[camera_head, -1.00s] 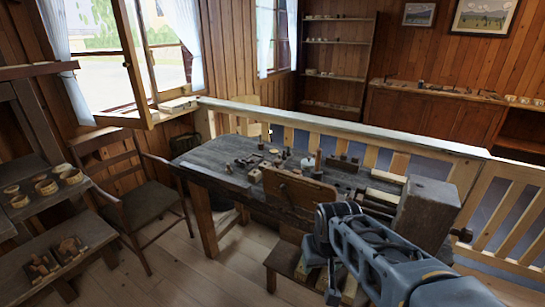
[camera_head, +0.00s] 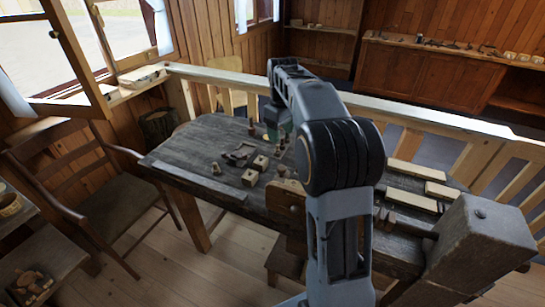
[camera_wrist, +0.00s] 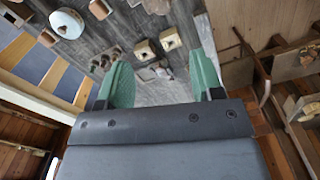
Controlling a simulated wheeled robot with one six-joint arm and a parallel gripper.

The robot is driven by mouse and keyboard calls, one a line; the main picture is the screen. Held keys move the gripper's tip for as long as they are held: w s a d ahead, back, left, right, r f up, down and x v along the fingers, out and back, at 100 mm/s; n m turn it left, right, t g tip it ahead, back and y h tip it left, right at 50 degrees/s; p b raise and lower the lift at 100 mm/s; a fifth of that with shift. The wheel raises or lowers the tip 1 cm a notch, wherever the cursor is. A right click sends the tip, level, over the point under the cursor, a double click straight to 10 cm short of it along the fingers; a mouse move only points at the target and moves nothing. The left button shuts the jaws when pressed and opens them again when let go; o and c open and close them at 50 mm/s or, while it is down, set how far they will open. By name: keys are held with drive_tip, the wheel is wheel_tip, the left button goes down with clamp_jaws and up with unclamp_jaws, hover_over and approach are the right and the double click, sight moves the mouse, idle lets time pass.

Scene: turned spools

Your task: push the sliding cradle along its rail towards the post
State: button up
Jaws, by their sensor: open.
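My gripper (camera_wrist: 163,80) shows two green fingers spread wide in the wrist view, with nothing held between them. In the head view it is partly hidden behind my arm, over the far side of the workbench (camera_head: 205,140). A low dark piece with a curved top (camera_head: 240,153), possibly the cradle, lies on the bench left of the gripper. Two pale holed blocks are beside it, one nearer (camera_head: 250,177) and one farther (camera_head: 260,163). They also show beyond the fingertips in the wrist view (camera_wrist: 145,50). I cannot tell for certain which pieces are the rail and the post.
A small turned peg (camera_head: 215,168) stands on the bench near a grey strip (camera_head: 190,180) along the front edge. A large wooden block (camera_head: 480,240) stands at the right end. A pale railing (camera_head: 330,95) runs behind, and a chair (camera_head: 90,210) is at left.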

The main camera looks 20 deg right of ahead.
sight(282, 167)
drive_tip(key=f, duration=0.9)
drive_tip(key=s+f+p, duration=0.1)
drive_tip(key=f, duration=0.3)
drive_tip(key=shift+d+f, duration=0.1)
drive_tip(key=shift+f, duration=0.15)
